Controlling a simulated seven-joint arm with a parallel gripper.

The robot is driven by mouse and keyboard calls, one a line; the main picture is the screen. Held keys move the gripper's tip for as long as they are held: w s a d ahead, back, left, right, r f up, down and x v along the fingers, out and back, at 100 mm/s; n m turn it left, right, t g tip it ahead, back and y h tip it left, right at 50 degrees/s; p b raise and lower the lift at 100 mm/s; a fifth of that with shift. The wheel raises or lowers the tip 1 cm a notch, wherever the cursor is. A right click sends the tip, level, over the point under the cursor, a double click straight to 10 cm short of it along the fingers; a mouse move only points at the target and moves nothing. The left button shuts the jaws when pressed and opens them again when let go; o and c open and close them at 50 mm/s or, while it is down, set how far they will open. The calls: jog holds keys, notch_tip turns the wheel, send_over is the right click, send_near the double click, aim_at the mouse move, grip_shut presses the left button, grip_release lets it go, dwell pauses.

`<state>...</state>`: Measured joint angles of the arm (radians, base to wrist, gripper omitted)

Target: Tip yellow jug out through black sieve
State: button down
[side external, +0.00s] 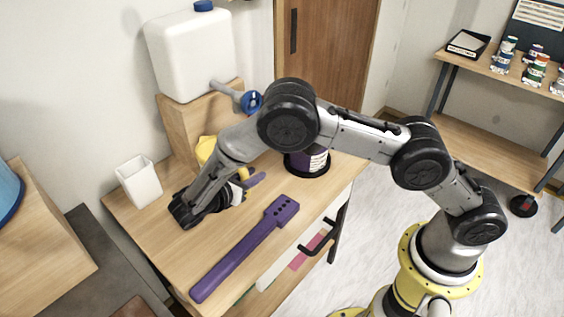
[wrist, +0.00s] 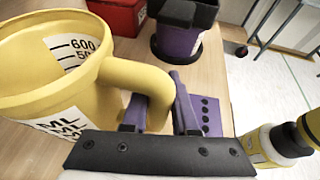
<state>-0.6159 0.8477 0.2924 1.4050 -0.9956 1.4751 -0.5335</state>
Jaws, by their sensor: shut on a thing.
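The yellow jug (wrist: 70,95) fills the left of the wrist view, its open top towards the camera and a printed scale on it. No contents show inside. In the side external view the jug (side external: 206,150) is mostly hidden behind my arm. My gripper (wrist: 160,108), with purple fingers, is shut on the jug's handle. The gripper also shows in the side external view (side external: 252,182), low over the table. A black part that looks like the sieve (wrist: 188,12) sits on a purple container (wrist: 178,40). I cannot tell whether the jug touches the table.
A purple bar with holes (side external: 245,250) lies along the table's front. A white cup (side external: 138,182) stands at the left. A white tank (side external: 190,55) with a blue tap (side external: 251,101) stands on a wooden block behind. A red box (wrist: 112,14) is beyond the jug.

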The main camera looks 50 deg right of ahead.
jog(key=w+d, duration=0.1)
jog(key=d, duration=0.5)
jog(key=shift+d, duration=0.4)
jog(key=shift+w, duration=0.1)
